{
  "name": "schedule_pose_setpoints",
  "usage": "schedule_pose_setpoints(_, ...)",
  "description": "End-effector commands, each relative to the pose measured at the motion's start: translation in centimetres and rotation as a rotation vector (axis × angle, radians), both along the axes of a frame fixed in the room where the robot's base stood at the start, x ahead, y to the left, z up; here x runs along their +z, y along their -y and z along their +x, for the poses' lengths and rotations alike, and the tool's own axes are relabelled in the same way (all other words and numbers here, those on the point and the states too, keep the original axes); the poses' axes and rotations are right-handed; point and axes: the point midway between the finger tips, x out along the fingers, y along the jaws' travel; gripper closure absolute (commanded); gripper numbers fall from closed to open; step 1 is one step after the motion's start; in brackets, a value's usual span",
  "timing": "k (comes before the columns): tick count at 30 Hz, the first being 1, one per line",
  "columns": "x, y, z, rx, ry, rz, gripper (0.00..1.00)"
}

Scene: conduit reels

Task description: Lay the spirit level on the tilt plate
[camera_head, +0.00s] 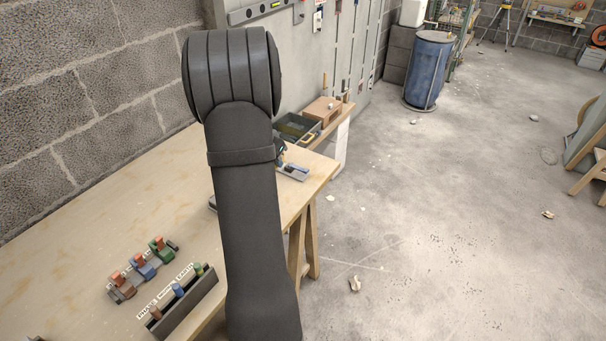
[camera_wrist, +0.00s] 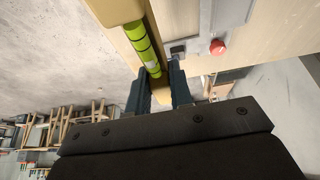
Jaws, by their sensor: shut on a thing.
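My gripper (camera_wrist: 160,88) is shut in the wrist view. Between its two dark blue fingers is the spirit level (camera_wrist: 146,48), with a yellow-green vial marked by black rings and a tan body. In the head view my own arm hides most of the gripper; a bit of dark blue finger shows beside it. A pale grey plate (camera_head: 293,172) lies near the bench's far right edge, close to the gripper; it may be the tilt plate. In the wrist view a red knob (camera_wrist: 217,47) stands beside a grey strip. I cannot tell whether the level touches the plate.
A green tray (camera_head: 297,128) and a wooden box (camera_head: 322,110) sit beyond. Another level (camera_head: 258,11) hangs on the wall.

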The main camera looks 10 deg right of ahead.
Motion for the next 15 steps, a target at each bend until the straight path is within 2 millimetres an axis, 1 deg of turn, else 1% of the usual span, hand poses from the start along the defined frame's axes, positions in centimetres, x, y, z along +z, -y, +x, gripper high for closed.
schedule_pose_setpoints(1,-0.1,-2.1,1.6,0.007,0.002,-0.003,1.00)
schedule_pose_setpoints(3,-0.1,-4.3,3.1,0.005,0.006,-0.006,1.00)
schedule_pose_setpoints(7,0.0,-7.5,5.1,0.000,0.015,-0.010,1.00)
schedule_pose_setpoints(9,-0.1,-8.5,5.7,-0.002,0.016,-0.013,1.00)
schedule_pose_setpoints(11,0.0,-9.1,6.0,-0.004,0.018,-0.014,1.00)
schedule_pose_setpoints(15,-0.2,-9.6,6.2,-0.006,0.020,-0.015,1.00)
